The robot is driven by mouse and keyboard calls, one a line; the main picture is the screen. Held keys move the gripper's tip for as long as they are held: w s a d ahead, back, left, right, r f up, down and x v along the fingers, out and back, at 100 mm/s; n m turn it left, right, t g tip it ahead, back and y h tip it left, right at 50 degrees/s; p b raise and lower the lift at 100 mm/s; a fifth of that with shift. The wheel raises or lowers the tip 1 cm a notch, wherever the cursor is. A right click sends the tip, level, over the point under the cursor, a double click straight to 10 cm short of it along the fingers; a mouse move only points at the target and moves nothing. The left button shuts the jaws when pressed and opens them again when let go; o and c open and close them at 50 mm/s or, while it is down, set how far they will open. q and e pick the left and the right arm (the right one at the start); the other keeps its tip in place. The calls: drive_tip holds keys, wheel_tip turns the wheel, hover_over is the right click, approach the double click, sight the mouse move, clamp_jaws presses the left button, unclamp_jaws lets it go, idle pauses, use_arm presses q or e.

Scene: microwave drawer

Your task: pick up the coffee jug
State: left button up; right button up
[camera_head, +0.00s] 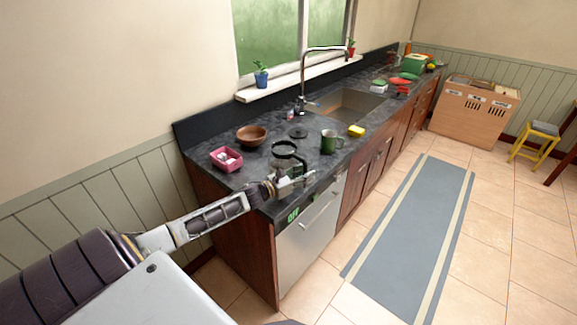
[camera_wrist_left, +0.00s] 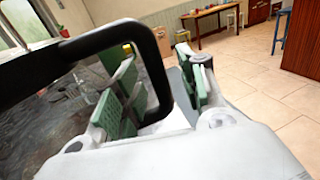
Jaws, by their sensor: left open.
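The coffee jug (camera_head: 289,150), dark with a black rim and handle, stands on the dark counter near its front edge. My left gripper (camera_head: 296,181) is at the jug's near side, low over the counter edge. In the left wrist view the jug's black handle (camera_wrist_left: 164,62) looms large, and the open left gripper (camera_wrist_left: 160,75) has its green-padded fingers on either side of it. The handle appears between the fingers, with a gap to the right finger; contact with the left finger cannot be told. My right gripper is not in view.
A green mug (camera_head: 331,142) stands right of the jug. A brown bowl (camera_head: 251,135), a pink basket (camera_head: 226,158) and a dark round lid (camera_head: 298,132) lie around it. The sink (camera_head: 345,105) is further back. The floor by the mat (camera_head: 410,235) is clear.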

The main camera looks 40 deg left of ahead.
use_arm(q)
drive_tip(key=shift+w, duration=0.25)
drive_tip(key=shift+c, duration=0.3)
clamp_jaws()
drive_tip(key=shift+r, duration=0.1)
idle(0.4)
